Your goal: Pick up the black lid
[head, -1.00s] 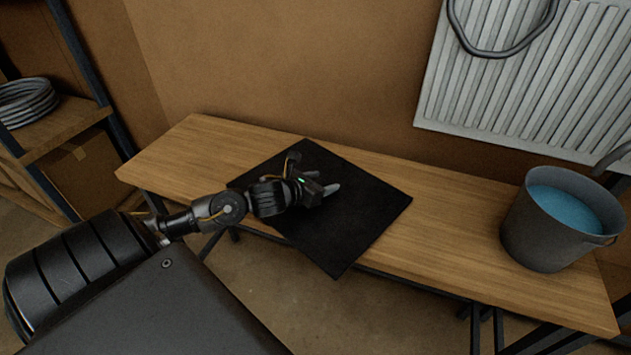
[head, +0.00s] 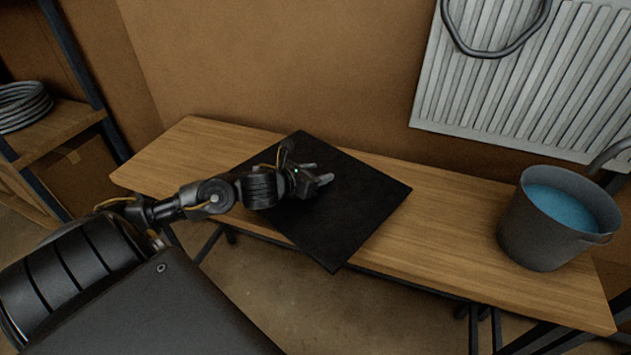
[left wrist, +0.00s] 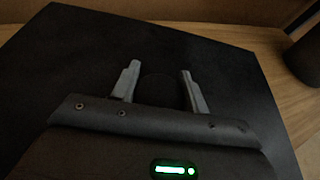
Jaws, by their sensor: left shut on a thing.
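The black lid (left wrist: 158,90) shows only as a dark rounded shape between my left fingers in the left wrist view. It hardly stands out from the black square mat (head: 360,205) beneath, and I cannot make it out in the head view. My left gripper (head: 317,173) is over the middle of the mat, low down. In the left wrist view its two grey fingers (left wrist: 160,72) stand apart with the lid between them, shut on it. I cannot tell whether the lid is touching the mat. My right gripper is not in view.
The mat lies on a wooden bench (head: 450,235) and overhangs its front edge. A grey bucket of blue liquid (head: 545,240) stands at the bench's right end. A white radiator (head: 540,80) is on the wall behind. A shelf with a coiled hose (head: 22,105) stands at the left.

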